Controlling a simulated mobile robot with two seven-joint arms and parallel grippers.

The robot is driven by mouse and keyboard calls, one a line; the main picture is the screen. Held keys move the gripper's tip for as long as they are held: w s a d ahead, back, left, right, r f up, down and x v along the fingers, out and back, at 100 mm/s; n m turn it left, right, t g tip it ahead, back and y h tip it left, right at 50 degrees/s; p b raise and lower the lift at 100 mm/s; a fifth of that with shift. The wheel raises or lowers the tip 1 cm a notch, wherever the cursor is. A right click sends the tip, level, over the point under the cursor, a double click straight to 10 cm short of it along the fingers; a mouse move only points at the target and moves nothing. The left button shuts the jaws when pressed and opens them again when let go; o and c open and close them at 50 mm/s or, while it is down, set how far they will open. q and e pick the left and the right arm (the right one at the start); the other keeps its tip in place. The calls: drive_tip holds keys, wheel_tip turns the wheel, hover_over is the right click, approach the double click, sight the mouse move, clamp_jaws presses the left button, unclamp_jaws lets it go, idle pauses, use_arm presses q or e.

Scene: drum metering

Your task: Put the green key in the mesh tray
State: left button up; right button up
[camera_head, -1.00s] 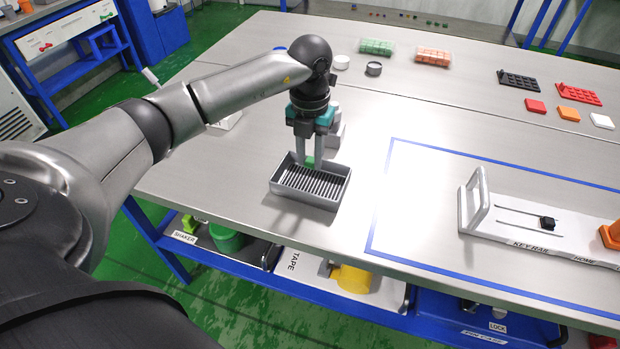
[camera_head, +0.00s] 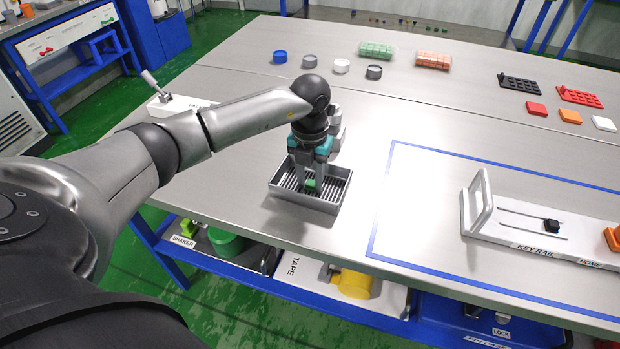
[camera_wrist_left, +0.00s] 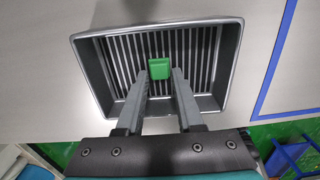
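The mesh tray (camera_head: 333,205) is a grey rectangular tray with a slatted floor near the front edge of the table. It also fills the middle of the left wrist view (camera_wrist_left: 231,60). My left gripper (camera_head: 311,184) points down into the tray, its fingertips inside the walls. The small green key (camera_head: 311,184) is between the fingertips, over the slats; in the left wrist view the key (camera_wrist_left: 159,68) meets both fingers. I cannot tell whether it touches the floor. My right gripper is not in view.
The key rail (camera_head: 520,225) is at the right, inside a blue taped outline (camera_head: 450,151). Round caps (camera_head: 341,66) and coloured blocks (camera_head: 376,50) lie at the back.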

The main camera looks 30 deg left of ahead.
sight(310, 184)
use_arm(q)
drive_tip(key=o, duration=0.3)
drive_tip(key=shift+o, duration=0.2)
wheel_tip(310, 184, up, 12)
drive_tip(key=p, duration=0.2)
drive_tip(key=shift+r, duration=0.25)
